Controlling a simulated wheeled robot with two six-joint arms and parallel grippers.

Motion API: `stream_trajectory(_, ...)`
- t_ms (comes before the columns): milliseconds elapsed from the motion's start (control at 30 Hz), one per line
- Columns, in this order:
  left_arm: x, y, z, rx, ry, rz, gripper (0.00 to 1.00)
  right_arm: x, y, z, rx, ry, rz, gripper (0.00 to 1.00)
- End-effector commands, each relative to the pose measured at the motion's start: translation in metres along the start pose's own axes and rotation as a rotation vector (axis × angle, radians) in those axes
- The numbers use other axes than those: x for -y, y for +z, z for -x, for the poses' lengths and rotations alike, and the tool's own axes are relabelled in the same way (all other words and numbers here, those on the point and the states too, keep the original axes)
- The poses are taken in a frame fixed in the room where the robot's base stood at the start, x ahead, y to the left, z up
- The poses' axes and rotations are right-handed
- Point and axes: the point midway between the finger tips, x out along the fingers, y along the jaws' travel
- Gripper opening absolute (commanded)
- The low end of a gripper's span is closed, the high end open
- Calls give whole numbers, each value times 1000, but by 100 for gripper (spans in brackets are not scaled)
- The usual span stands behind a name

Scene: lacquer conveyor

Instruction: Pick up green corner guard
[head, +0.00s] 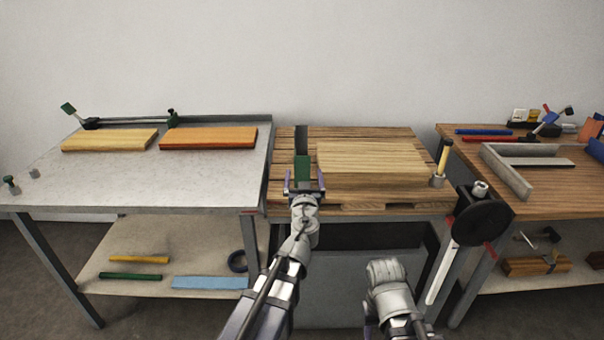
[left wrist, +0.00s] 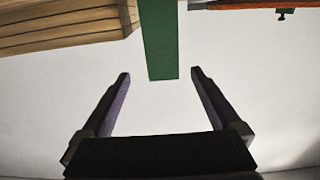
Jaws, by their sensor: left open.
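The green corner guard (head: 302,168) is a narrow dark green strip at the left end of the middle bench, left of a thick wooden block. It also shows in the left wrist view (left wrist: 160,40), coming down from the top edge, with its near end close to the fingertip line. My left gripper (head: 304,182) is open at the near end of the guard. In the left wrist view its two fingers (left wrist: 160,75) stand on either side of the guard's end, with clear gaps on both sides. My right arm shows low in the head view, but its fingers do not show.
The wooden block (head: 370,165) lies right of the guard on the slatted bench (head: 290,190). The left table (head: 150,182) holds a pale board (head: 110,140) and an orange board (head: 208,138). A round black tool (head: 480,222) hangs between the middle and right benches.

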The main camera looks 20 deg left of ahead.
Motion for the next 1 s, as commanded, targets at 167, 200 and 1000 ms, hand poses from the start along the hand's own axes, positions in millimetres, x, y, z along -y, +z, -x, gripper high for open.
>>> stream_trajectory(167,0,0,-12,0,-1,0,98,0,0,0,0,0,0,50)
stream_trajectory(200,0,0,-12,0,-1,0,98,0,0,0,0,0,0,50)
stream_trajectory(1000,3,0,-63,1,-1,0,85,0,0,0,0,0,0,50)
